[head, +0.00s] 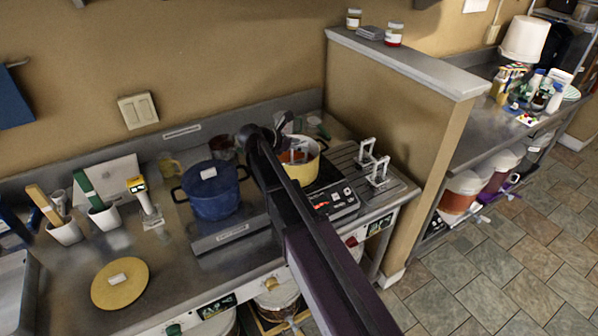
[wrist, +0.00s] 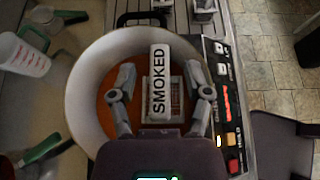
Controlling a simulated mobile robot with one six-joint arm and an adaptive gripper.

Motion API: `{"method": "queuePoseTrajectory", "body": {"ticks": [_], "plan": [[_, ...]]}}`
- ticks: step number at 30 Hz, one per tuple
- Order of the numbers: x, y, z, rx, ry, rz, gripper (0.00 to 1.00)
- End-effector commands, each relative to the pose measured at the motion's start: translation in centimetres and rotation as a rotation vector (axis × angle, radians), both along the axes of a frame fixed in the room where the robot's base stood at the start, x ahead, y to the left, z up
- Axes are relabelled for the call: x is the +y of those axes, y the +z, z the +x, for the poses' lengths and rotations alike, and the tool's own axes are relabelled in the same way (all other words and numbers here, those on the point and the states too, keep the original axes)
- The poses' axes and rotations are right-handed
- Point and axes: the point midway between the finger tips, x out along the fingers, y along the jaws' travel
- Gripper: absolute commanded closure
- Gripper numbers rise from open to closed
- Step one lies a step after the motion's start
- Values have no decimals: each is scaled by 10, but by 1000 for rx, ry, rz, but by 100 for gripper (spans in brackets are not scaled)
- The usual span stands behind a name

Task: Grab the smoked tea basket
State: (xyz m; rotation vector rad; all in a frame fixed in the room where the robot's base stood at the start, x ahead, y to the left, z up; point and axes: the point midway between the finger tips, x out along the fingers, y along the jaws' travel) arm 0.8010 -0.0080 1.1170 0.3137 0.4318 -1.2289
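The smoked tea basket (wrist: 177,100) is a small mesh basket with a white bar on top labelled "SMOKED". It sits in a pot (wrist: 92,62) of orange liquid, whose yellow outside shows in the head view (head: 308,170). My gripper (wrist: 160,72) is open above the pot, with one finger on each side of the labelled bar. There is a visible gap between each finger and the bar. In the head view my arm covers part of the pot, and the basket is hard to make out there.
A hob control panel (head: 335,200) lies right of the pot. A blue lidded pot (head: 212,190) stands to its left. Metal stands (head: 378,170) are on the drainer at right, beside a partition wall (head: 400,120). A yellow lid (head: 120,285) lies on the front-left counter.

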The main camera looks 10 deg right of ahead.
Motion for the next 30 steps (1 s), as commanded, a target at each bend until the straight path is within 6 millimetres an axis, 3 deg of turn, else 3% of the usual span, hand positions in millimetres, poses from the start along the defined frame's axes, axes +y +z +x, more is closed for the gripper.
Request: {"method": "queuePoseTrajectory", "body": {"ticks": [1, 5, 6, 20, 30], "plan": [[0, 0, 0, 0, 0, 0, 59], [0, 0, 0, 0, 0, 0, 97], [0, 0, 0, 0, 0, 0, 100], [0, 2, 0, 0, 0, 0, 100], [0, 18, 0, 0, 0, 0, 100]]}}
